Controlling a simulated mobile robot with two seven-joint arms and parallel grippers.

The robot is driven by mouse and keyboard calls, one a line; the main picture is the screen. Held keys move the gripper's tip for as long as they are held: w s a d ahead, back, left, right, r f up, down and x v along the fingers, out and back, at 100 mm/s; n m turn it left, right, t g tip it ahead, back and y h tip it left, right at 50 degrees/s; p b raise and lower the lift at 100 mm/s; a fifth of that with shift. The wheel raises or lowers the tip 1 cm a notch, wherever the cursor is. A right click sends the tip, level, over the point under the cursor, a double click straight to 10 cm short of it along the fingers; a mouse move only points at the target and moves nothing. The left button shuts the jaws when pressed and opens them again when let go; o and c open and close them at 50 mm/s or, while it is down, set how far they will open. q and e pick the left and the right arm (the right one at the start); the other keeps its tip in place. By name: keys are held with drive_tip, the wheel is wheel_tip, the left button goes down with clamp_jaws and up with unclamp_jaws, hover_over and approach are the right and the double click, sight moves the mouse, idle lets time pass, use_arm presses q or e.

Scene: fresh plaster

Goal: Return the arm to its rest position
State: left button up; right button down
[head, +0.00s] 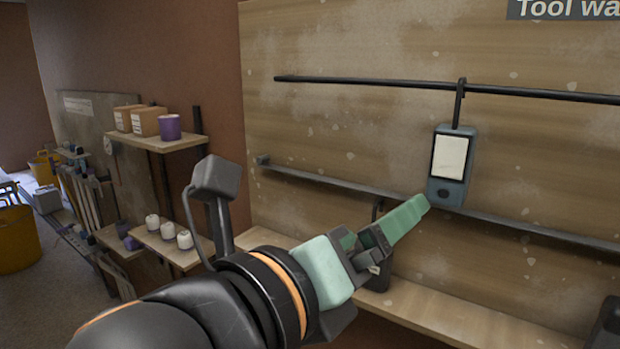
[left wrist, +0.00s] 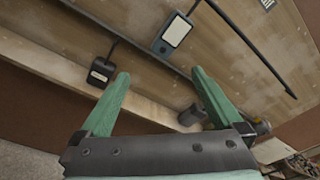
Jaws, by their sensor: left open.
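My left arm comes in from the bottom left of the head view and reaches toward the tool wall. My left gripper (head: 398,222) has green fingers, and they are spread apart with nothing between them in the left wrist view (left wrist: 160,76). In the head view one fingertip appears just below and left of a blue-grey device (head: 451,165) with a pale screen. That device hangs from a hook on the upper rail and also shows in the left wrist view (left wrist: 173,34), beyond the fingers. I cannot tell the exact gap. My right gripper is out of view.
The wall has an upper black rail (head: 360,83) and a lower grey rail (head: 335,183). Below is a wooden ledge (head: 440,318). A small black labelled device (left wrist: 101,71) and a dark cup-like object (left wrist: 191,115) are near it. Side shelves at left hold boxes (head: 147,121) and a purple container (head: 169,127).

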use_arm(q)
drive_tip(key=w+a+f+n+p, duration=0.2)
drive_tip(key=w+a+f+n, duration=0.1)
drive_tip(key=w+f+n, duration=0.7)
drive_tip(key=w+a+f+n+g+y+p, duration=0.1)
drive_tip(key=a+f+n+y, duration=0.15)
drive_tip(key=f+n, duration=0.35)
drive_tip(key=a+f+n+y+p, duration=0.1)
drive_tip(key=a+f+n, duration=0.25)
drive_tip(key=f, duration=0.55)
drive_tip(key=s+a+f+n+g+y+p, duration=0.1)
drive_tip(key=s+a+f+n, duration=0.25)
drive_tip(key=f, duration=0.25)
drive_tip(key=s+a+f+n+y+p, duration=0.1)
drive_tip(key=s+a+f+n, duration=0.1)
drive_tip(key=f+n, duration=0.35)
drive_tip(key=s+a+f+n+g+y, duration=0.1)
drive_tip(key=s+a+f+n, duration=0.1)
drive_tip(key=s+a+f, duration=0.2)
drive_tip(key=s+a+f+n+g+y+p, duration=0.1)
drive_tip(key=s+a+f+n, duration=0.2)
drive_tip(key=s+f, duration=0.7)
drive_tip(key=shift+s+a+f, duration=0.15)
drive_tip(key=shift+s+a, duration=0.35)
drive_tip(key=shift+y, duration=0.25)
drive_tip(key=shift+c, duration=0.3)
